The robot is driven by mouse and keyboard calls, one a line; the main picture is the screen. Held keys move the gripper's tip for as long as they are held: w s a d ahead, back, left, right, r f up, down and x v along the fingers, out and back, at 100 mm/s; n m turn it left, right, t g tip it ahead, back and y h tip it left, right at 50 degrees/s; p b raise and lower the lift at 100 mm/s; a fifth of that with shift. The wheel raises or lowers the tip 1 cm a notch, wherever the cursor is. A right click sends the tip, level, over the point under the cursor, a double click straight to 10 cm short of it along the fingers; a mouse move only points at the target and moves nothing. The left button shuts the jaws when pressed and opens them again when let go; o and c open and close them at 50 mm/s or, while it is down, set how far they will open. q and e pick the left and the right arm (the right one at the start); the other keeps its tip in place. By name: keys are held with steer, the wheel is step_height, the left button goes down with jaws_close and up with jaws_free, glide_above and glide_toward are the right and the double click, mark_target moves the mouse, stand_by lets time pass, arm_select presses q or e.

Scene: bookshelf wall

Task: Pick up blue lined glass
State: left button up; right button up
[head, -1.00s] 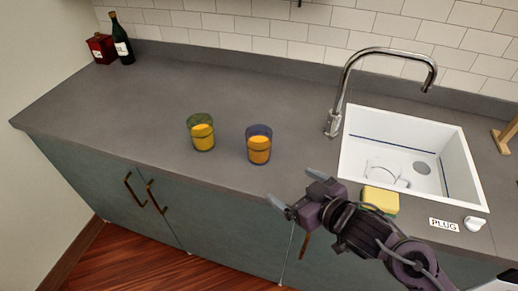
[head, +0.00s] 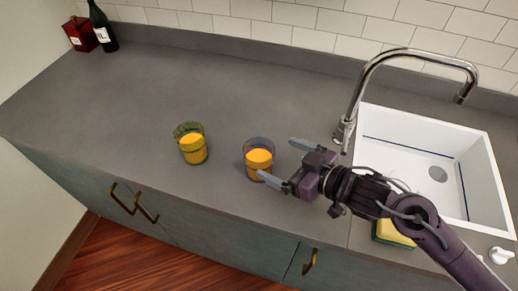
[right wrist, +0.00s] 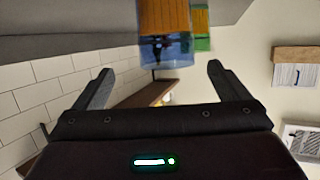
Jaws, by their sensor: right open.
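The blue lined glass (head: 258,158), holding orange-yellow contents, stands upright on the grey counter in the head view. My right gripper (head: 284,161) is open just to its right, its two fingers pointing toward the glass. The fingertips look close to the glass; I cannot tell if one touches it. In the right wrist view the blue lined glass (right wrist: 165,48) shows upside down at the top, ahead of and between the open fingers. A similar green lined glass (head: 191,145) stands to its left. My left gripper is out of view.
A white sink (head: 430,165) with a chrome tap (head: 352,105) lies to the right. A yellow-green sponge (head: 392,234) sits at the sink's front, partly behind my right arm. A dark bottle (head: 102,28) and red box (head: 80,34) stand far left. The counter behind the glasses is clear.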

mark_target(249, 147)
steer(key=a, duration=0.1)
steer(key=w+a+p, duration=0.1)
steer(key=w+a, duration=0.1)
steer(key=a, duration=0.1)
steer(key=shift+f+p, duration=0.35)
steer(key=shift+f, duration=0.05)
steer(key=shift+x, duration=1.2)
steer(key=shift+w+f, duration=0.15)
steer(key=shift+f, duration=0.1)
steer(key=c, duration=1.6)
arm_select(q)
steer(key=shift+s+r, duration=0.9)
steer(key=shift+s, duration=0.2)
arm_select(e)
steer(key=shift+r, duration=0.1)
steer(key=shift+c, duration=0.6)
